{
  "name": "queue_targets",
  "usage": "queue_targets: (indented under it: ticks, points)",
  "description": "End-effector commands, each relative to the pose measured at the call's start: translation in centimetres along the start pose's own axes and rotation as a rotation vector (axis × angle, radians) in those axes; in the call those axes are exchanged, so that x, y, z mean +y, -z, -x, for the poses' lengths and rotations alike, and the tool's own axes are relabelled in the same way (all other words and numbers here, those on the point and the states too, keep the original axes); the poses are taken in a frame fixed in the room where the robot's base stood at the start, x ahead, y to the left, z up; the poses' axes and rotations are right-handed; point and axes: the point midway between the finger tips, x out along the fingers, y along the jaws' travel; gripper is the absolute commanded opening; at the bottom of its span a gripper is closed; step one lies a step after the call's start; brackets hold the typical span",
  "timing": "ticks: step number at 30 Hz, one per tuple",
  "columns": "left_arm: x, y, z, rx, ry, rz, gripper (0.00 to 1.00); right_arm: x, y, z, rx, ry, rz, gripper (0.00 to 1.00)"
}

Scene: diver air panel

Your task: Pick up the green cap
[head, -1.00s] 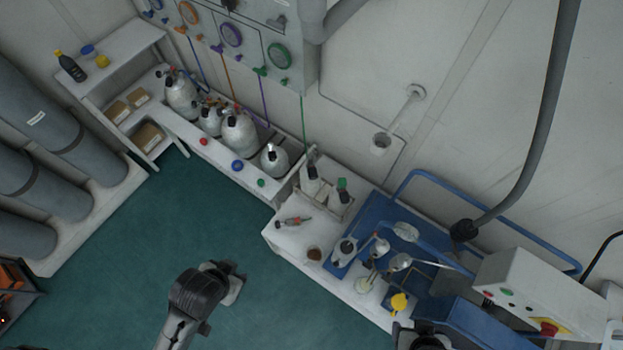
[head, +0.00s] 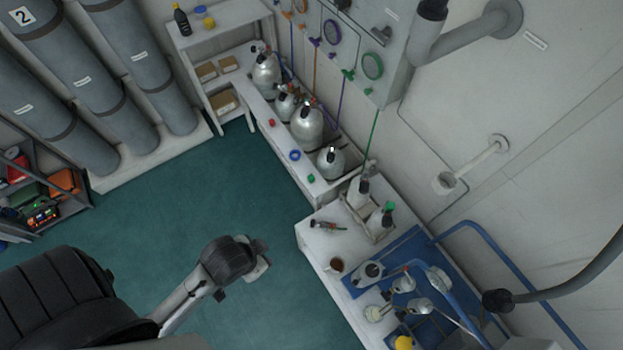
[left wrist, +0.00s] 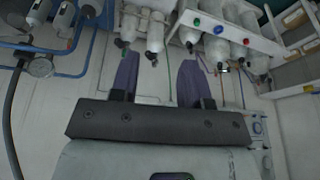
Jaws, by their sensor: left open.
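A small green cap (head: 311,178) lies on the front ledge of the white cylinder bench, near its right end. It also shows in the left wrist view (left wrist: 197,22) as a small green disc near the top. My left gripper (head: 262,258) is over the floor in front of the benches, well apart from the cap. In the left wrist view its two fingers (left wrist: 157,78) are spread with nothing between them. My right gripper is not in view.
A blue ring cap (head: 295,155) and a red cap (head: 271,122) lie along the same ledge. Silver cylinders (head: 307,128) stand behind them. A white table (head: 312,240) with a tool and mug stands at right. The green floor (head: 200,205) is clear.

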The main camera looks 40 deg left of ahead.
Motion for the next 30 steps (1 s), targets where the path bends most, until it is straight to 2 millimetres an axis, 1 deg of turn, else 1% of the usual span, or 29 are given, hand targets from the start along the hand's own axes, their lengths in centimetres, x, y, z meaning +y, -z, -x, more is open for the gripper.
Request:
queue_targets:
  ticks: [5, 9, 11, 12, 17, 20, 23, 26, 30]
  points:
    - [-0.2, -0.1, 0.0, -0.001, 0.005, -0.006, 0.43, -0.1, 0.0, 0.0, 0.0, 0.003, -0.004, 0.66]
    - [-0.3, -0.1, 0.0, -0.002, 0.007, -0.009, 0.57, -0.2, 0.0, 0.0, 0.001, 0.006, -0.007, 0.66]
    - [-0.3, -0.1, 0.0, -0.002, 0.007, -0.009, 0.63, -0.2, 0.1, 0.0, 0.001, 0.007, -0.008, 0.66]
    - [-0.3, -0.1, 0.0, -0.002, 0.007, -0.009, 0.64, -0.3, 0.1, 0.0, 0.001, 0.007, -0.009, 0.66]
    - [-0.2, -0.1, 0.0, -0.001, 0.004, -0.005, 0.64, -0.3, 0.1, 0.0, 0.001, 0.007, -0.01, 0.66]
    - [0.0, 0.1, -0.6, 0.006, 0.001, 0.0, 0.64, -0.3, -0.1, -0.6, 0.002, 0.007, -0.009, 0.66]
    - [-0.2, 0.6, -2.3, 0.031, 0.006, -0.001, 0.64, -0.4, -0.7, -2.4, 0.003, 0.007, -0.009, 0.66]
    - [-0.4, 1.6, -4.9, 0.076, 0.012, -0.001, 0.64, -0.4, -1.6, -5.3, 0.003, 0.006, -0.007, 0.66]
    - [-0.6, 3.8, -8.8, 0.159, 0.02, 0.005, 0.64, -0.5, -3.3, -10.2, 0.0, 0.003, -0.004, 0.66]
